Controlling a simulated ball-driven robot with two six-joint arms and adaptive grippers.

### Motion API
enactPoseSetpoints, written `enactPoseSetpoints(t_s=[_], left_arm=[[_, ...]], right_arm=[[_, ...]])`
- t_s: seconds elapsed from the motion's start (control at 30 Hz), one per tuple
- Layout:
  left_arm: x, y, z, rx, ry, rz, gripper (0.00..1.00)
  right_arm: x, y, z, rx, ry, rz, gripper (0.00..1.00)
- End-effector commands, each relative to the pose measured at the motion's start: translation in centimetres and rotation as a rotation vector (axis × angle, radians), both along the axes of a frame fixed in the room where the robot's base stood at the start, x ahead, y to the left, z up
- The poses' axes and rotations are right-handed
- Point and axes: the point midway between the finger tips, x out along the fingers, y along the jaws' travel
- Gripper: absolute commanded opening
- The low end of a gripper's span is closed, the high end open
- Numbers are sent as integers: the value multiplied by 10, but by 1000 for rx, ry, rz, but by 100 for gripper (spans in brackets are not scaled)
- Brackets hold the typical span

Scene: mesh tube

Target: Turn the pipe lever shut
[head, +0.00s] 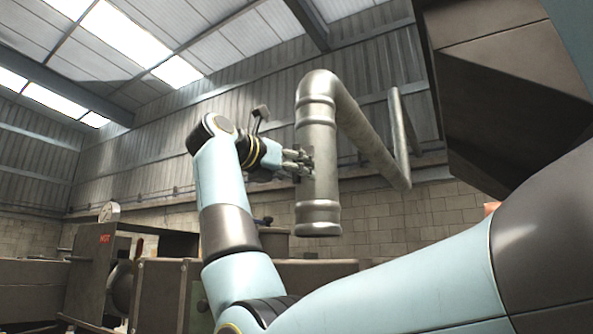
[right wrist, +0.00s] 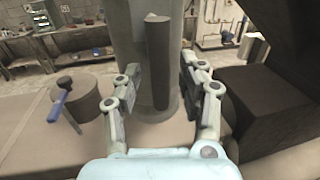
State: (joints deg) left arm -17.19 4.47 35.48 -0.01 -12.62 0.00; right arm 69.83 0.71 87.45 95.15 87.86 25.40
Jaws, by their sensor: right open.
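A thick grey metal pipe (head: 318,130) hangs down with its open end low and bends away at the top. My right gripper (head: 302,163) is at the left side of its vertical part in the head view. In the right wrist view the right gripper (right wrist: 160,82) is open, its fingers on either side of a dark upright bar (right wrist: 158,55), which looks like the pipe lever. The bar stands in front of the pipe (right wrist: 125,35). I cannot tell whether a finger touches it. In the head view the lever cannot be made out. My left gripper is not in view.
A small blue-handled lever (right wrist: 60,100) sits by a brown drum (right wrist: 85,95), left of the gripper. A large dark block (head: 515,90) hangs at the upper right.

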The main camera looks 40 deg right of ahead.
Motion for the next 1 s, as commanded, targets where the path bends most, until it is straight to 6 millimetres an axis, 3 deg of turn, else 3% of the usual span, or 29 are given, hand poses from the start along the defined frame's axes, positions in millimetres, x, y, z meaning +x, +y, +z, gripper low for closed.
enactPoseSetpoints(t_s=[0.07,0.4,1.0], left_arm=[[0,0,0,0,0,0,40],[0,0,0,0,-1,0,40],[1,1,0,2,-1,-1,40]], right_arm=[[0,0,0,0,0,0,41],[0,0,0,0,0,0,0],[0,1,-1,3,1,1,0]])
